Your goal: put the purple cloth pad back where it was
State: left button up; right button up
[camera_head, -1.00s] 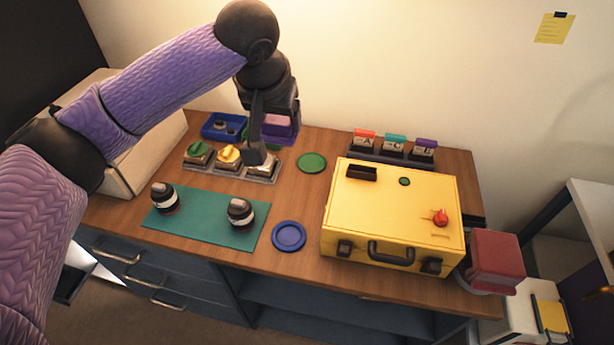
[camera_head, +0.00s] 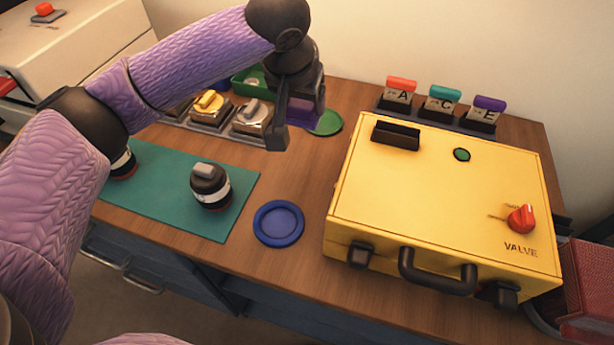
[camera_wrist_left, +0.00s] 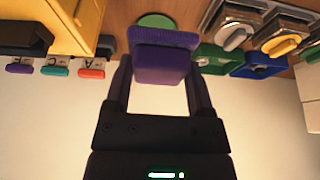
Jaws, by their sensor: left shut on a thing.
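The purple cloth pad (camera_wrist_left: 160,66) is a purple block between the two fingers of my left gripper (camera_wrist_left: 160,82) in the wrist view. A wider purple piece (camera_wrist_left: 165,38) shows just beyond it; I cannot tell if it is part of the pad or a tray. In the head view my left gripper (camera_head: 288,128) hangs over the back of the table, between the mounts and the yellow case. A purple patch (camera_head: 307,112) shows beside its fingers, partly hidden by them. The gripper is shut on the pad. My right gripper is not in view.
A green disc (camera_head: 326,123) lies just right of the gripper. A green tray (camera_head: 240,84) and metal mounts (camera_head: 252,120) stand left. The yellow case (camera_head: 440,190) stands right. A blue dish (camera_head: 279,222) and a teal mat (camera_head: 150,190) lie in front.

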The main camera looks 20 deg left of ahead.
aim_at(302, 118)
pick_arm(q)
notch_tip(302, 118, down, 4)
jog(key=shift+w+r+b, duration=0.1)
jog(key=shift+w+b, duration=0.05)
jog(key=shift+b, duration=0.65)
notch_tip(302, 118, down, 10)
jog(key=b, duration=0.4)
jog(key=shift+r+b, duration=0.2)
jog(key=shift+b, duration=0.15)
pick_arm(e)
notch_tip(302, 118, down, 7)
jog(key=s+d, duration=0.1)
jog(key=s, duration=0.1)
pick_arm(q)
jog(key=shift+r, duration=0.15)
jog(key=o, duration=1.2)
jog(key=p+v, duration=0.4)
jog(key=v, duration=0.3)
jog(key=shift+r, duration=0.35)
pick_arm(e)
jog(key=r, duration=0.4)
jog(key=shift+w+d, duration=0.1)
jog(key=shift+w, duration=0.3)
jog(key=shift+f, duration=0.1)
